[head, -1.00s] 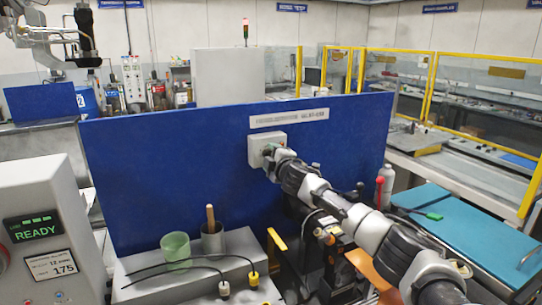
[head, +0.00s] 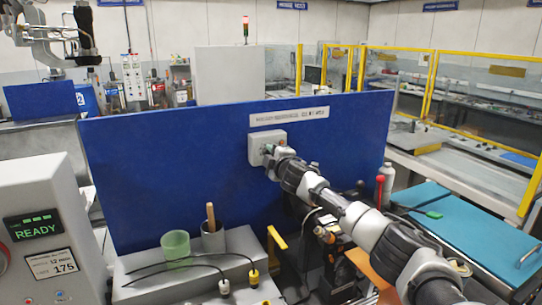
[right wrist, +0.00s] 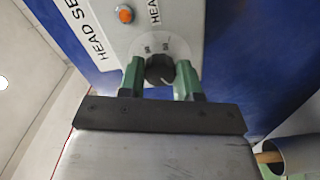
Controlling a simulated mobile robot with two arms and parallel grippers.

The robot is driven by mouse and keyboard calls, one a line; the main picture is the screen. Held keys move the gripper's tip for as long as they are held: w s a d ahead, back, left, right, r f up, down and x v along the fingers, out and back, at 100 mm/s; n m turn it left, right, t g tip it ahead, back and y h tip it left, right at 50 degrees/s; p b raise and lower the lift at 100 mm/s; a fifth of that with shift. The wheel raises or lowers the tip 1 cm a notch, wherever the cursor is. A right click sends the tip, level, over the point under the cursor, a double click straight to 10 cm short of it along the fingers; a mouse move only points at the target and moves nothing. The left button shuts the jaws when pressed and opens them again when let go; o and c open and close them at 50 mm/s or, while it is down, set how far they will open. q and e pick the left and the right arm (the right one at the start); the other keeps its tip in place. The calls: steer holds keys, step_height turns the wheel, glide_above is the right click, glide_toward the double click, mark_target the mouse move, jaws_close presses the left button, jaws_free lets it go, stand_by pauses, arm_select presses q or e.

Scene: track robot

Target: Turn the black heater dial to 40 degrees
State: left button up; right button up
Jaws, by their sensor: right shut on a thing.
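The black heater dial (right wrist: 159,69) sits on a pale round scale on the grey heater box in the right wrist view. The box (head: 258,139) is fixed to the blue panel (head: 200,150) in the head view. My right gripper (right wrist: 160,74) has its two green fingers on either side of the dial, shut on it. In the head view the right gripper (head: 270,152) is at the box and hides the dial. The scale's numbers are too small to read surely. My left gripper does not show clearly at the work area; an arm hangs at the upper left.
An orange light (right wrist: 125,14) is on the box near the dial. A green cup (head: 176,247) and a grey cup (head: 213,238) with a wooden handle stand below the panel, beside black cables. A white bottle (head: 386,178) and blue mat (head: 470,240) are at the right.

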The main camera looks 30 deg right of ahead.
steer(key=shift+a+m+p, duration=0.15)
steer(key=shift+m+p, duration=0.3)
steer(key=shift+m, duration=11.25)
steer(key=o, duration=0.9)
